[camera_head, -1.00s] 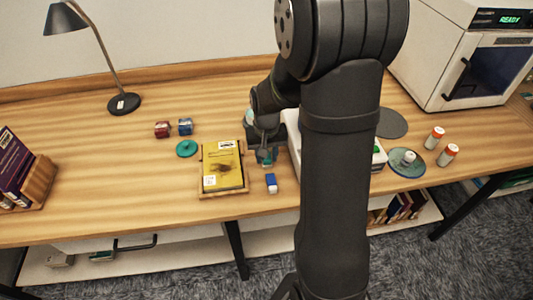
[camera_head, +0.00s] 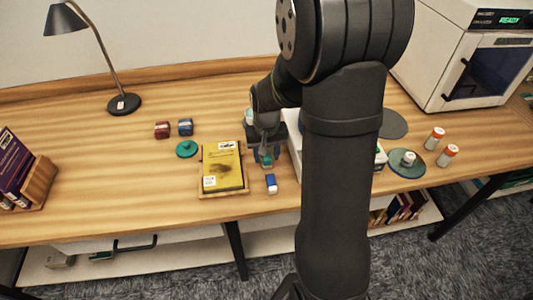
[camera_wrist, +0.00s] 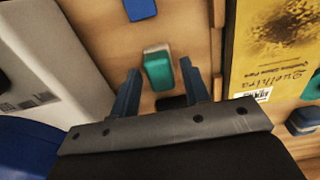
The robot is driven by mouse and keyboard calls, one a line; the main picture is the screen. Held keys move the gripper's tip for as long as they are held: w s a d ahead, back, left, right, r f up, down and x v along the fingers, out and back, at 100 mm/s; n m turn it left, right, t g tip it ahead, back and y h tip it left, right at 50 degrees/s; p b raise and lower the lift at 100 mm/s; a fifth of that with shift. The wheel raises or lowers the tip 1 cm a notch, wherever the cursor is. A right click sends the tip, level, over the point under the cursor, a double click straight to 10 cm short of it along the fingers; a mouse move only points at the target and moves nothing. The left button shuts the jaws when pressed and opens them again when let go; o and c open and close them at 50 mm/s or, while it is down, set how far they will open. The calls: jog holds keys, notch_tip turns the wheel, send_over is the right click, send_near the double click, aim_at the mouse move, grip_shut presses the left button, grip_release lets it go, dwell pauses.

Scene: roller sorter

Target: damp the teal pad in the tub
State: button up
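The teal pad (camera_wrist: 158,70) lies on the wooden table with a pale strip along one edge. In the wrist view it is between and just beyond the spread fingertips of my gripper (camera_wrist: 160,85). My gripper is open and empty; I cannot tell how high it is above the pad. In the head view the gripper (camera_head: 266,157) is right of the yellow book, with a bit of the teal pad (camera_head: 267,162) showing at its tips. I cannot make out the tub for certain; a blue curved thing (camera_wrist: 35,150) is cut off at the wrist view's lower left.
The yellow book (camera_head: 223,166) lies in a wooden tray to the left. A blue-and-white block (camera_head: 271,184) is in front of the gripper. A white box (camera_wrist: 45,70) stands close on the other side. A teal disc (camera_head: 187,149) and two small boxes are farther left.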

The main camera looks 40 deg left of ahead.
grip_shut()
jog(key=shift+r, duration=3.5)
jog(key=shift+w+a+f, duration=0.1)
jog(key=shift+w+a, duration=1.95)
jog(key=shift+a, duration=0.25)
jog(key=shift+w+a+r, duration=0.1)
jog(key=shift+w+a, duration=2)
jog(key=shift+a, duration=0.2)
jog(key=shift+w+a+f, duration=0.1)
jog(key=shift+w+a, duration=1.95)
jog(key=shift+a, duration=0.25)
